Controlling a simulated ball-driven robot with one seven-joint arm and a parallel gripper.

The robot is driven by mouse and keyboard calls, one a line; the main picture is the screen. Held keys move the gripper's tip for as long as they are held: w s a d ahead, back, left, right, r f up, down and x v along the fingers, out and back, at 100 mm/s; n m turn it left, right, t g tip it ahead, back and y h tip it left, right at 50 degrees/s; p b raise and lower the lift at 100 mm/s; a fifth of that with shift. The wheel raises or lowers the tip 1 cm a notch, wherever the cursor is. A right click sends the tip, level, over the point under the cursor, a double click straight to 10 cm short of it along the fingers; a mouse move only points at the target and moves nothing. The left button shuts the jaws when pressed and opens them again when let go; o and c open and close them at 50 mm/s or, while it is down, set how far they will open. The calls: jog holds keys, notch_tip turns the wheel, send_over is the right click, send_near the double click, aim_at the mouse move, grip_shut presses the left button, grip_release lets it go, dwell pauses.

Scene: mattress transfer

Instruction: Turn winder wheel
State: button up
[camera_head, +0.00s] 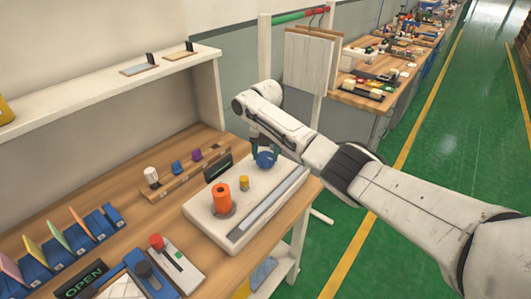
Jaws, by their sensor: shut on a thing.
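The winder is a white base (207,213) on the wooden bench, with an orange spool (221,198) and a small yellow piece (244,183) standing on it. A blue wheel (265,160) sits at the far right end of the base. My gripper (262,152) reaches down from above and is shut on the blue wheel. Its fingers and my arm partly cover the wheel, so the exact grip is hard to see.
A wooden rack (188,177) with small coloured pieces lies behind the base. Blue holders with coloured cards (70,240), an OPEN sign (80,281) and a red-knobbed device (170,258) stand at the left and front. A shelf (110,82) overhangs the back. The green floor is clear at right.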

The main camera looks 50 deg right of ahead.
jog(key=c, duration=0.4)
jog(key=shift+m, duration=0.4)
